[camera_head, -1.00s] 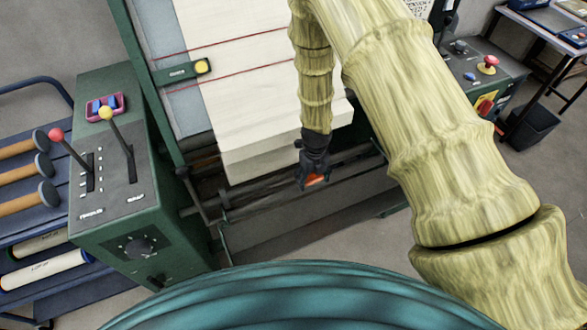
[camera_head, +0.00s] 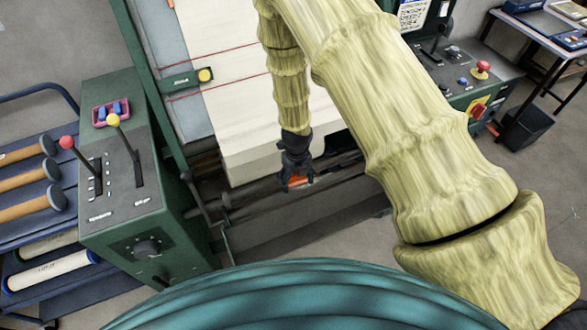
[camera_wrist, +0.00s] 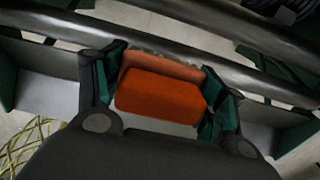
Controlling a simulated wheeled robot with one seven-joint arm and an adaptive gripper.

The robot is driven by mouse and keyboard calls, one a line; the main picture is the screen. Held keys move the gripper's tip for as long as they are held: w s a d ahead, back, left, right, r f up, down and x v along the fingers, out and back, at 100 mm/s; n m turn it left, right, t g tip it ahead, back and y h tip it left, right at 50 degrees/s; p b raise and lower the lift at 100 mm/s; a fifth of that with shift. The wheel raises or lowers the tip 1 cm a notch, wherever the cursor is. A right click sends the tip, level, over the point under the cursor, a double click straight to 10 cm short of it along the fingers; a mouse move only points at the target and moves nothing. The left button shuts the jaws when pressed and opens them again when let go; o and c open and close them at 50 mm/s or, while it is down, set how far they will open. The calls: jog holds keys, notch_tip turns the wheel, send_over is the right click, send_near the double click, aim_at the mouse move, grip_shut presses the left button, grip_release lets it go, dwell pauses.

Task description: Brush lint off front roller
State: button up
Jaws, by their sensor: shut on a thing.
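My gripper (camera_head: 297,178) is shut on an orange block-shaped brush (camera_head: 298,182), at the front of the green machine. In the wrist view the brush (camera_wrist: 160,97) sits between two green finger pads, with a paler, ragged bristle edge on its far side. A dark front roller (camera_head: 244,193) runs across below the pale cloth's front edge. In the wrist view a long dark bar, seemingly this roller (camera_wrist: 50,28), passes just beyond the bristles. I cannot tell whether they touch. No lint can be made out.
Pale layered cloth (camera_head: 250,120) lies on the machine bed above the roller. A control box (camera_head: 125,190) with red- and yellow-knobbed levers stands at left, beside a blue cart (camera_head: 30,255) with rolls. A panel with a red button (camera_head: 481,67) is at right.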

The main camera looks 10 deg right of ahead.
jog(key=shift+r+p, duration=1.3)
jog(key=shift+r, duration=0.8)
